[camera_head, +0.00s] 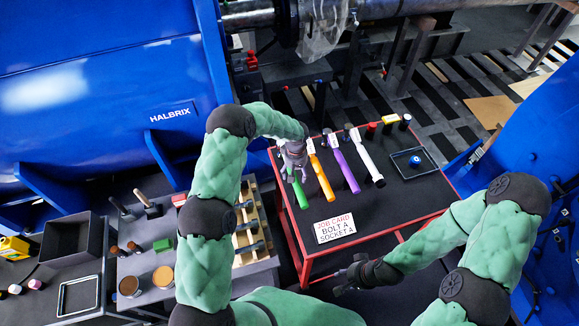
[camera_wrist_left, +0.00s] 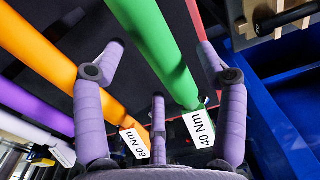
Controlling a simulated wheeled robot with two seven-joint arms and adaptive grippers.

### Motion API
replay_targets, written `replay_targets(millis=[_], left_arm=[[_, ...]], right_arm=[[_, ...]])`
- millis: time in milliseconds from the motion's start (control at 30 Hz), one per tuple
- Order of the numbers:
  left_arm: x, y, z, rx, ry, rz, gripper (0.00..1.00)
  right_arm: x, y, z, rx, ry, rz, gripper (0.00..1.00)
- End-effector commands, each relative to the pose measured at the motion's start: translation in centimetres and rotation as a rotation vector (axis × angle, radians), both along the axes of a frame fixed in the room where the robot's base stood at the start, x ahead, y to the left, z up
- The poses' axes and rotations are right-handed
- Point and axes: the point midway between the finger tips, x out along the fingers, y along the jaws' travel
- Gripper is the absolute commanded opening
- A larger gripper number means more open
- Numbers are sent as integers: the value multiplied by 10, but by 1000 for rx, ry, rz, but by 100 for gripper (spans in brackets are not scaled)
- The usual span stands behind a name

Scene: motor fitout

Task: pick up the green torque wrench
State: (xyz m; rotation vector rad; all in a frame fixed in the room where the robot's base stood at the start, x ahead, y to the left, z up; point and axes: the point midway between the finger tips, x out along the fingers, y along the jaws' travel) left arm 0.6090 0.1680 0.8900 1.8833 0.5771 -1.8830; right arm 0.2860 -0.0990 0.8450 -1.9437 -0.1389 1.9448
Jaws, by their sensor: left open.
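The green torque wrench (camera_head: 300,193) lies at the left end of the row of wrenches on the dark tabletop. In the left wrist view, its green handle (camera_wrist_left: 163,48) runs down from the top to a white "40 Nm" tag. My left gripper (camera_head: 293,165) is over this wrench and hides part of it in the head view. In the wrist view my left gripper (camera_wrist_left: 158,75) is open, its purple fingers spread on both sides of the green handle. I cannot tell whether they touch it. My right gripper (camera_head: 347,275) is open and empty near the table's front edge.
An orange wrench (camera_head: 321,178) tagged 60 Nm lies close beside the green one. A purple wrench (camera_head: 344,168) and a white wrench (camera_head: 367,160) follow to the right. A job card (camera_head: 334,229) lies in front. A black tray (camera_head: 414,163) holds a blue item.

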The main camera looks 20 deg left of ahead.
Motion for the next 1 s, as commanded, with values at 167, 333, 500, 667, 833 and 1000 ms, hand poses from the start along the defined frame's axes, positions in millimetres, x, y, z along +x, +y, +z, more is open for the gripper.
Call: replay_targets(millis=[167,333,500,667,833,1000], left_arm=[[-1,0,-22,-1,1,0,72],[0,1,-27,0,-1,1,72],[0,1,-27,0,-1,0,66],[0,1,-27,0,-1,0,21],[1,1,-25,0,-5,1,0],[1,1,-25,0,-5,0,0]], right_arm=[[0,0,1,0,0,0,40],[0,0,1,0,0,0,40],[0,0,1,0,0,0,40],[0,0,1,0,0,0,40],[0,0,1,0,0,0,40],[0,0,1,0,0,0,40]])
